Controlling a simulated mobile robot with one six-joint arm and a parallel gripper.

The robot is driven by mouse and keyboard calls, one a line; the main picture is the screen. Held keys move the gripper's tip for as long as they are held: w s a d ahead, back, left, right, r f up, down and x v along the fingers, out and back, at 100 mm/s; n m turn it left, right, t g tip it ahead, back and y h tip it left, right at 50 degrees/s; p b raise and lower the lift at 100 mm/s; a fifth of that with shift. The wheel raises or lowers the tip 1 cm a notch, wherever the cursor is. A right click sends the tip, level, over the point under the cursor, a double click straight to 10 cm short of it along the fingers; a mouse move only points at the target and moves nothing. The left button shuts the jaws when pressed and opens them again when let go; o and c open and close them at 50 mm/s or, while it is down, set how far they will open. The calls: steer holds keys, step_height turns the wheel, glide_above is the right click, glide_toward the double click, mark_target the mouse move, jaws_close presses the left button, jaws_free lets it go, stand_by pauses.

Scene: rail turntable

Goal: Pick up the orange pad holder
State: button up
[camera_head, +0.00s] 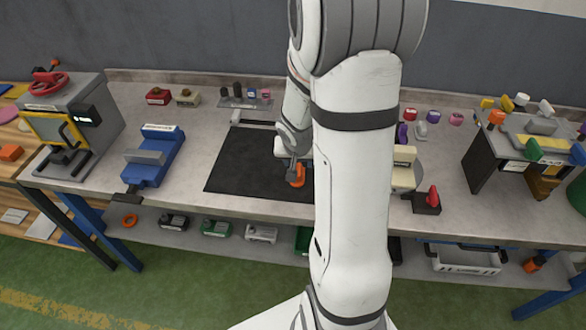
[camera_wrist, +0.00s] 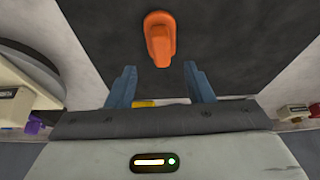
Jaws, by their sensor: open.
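The orange pad holder (camera_head: 297,175) sits on the black mat (camera_head: 245,165) on the bench, close to the mat's front edge. In the wrist view the orange pad holder (camera_wrist: 160,38) has a rounded base and a raised narrow grip, and it lies just beyond my two blue-grey fingers, roughly centred between them. My gripper (camera_wrist: 159,67) is open with nothing between the fingers. In the head view my gripper (camera_head: 292,163) is right by the holder; the exact gap is hard to judge. My arm hides the right part of the mat.
A blue vise-like fixture (camera_head: 152,158) and a grey press (camera_head: 75,125) stand to the left. A cream block (camera_head: 403,160) on a round grey plate and a red-knobbed block (camera_head: 428,201) stand right of my arm. A tool rack (camera_head: 530,140) is farther right. The mat's left part is clear.

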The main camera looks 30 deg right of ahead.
mark_target(297, 168)
steer(key=b+x, duration=0.2)
steer(key=x, duration=0.4)
steer(key=shift+w+f, duration=0.2)
steer(key=shift+f, duration=0.2)
steer(key=shift+r, duration=0.1)
steer(key=shift+c, duration=0.6)
steer(key=c, duration=0.6)
steer(key=shift+o, duration=0.2)
step_height(297, 168, up, 10)
steer(key=p, duration=0.5)
steer(key=shift+p, duration=0.4)
steer(key=o, duration=0.5)
steer(key=c, duration=0.4)
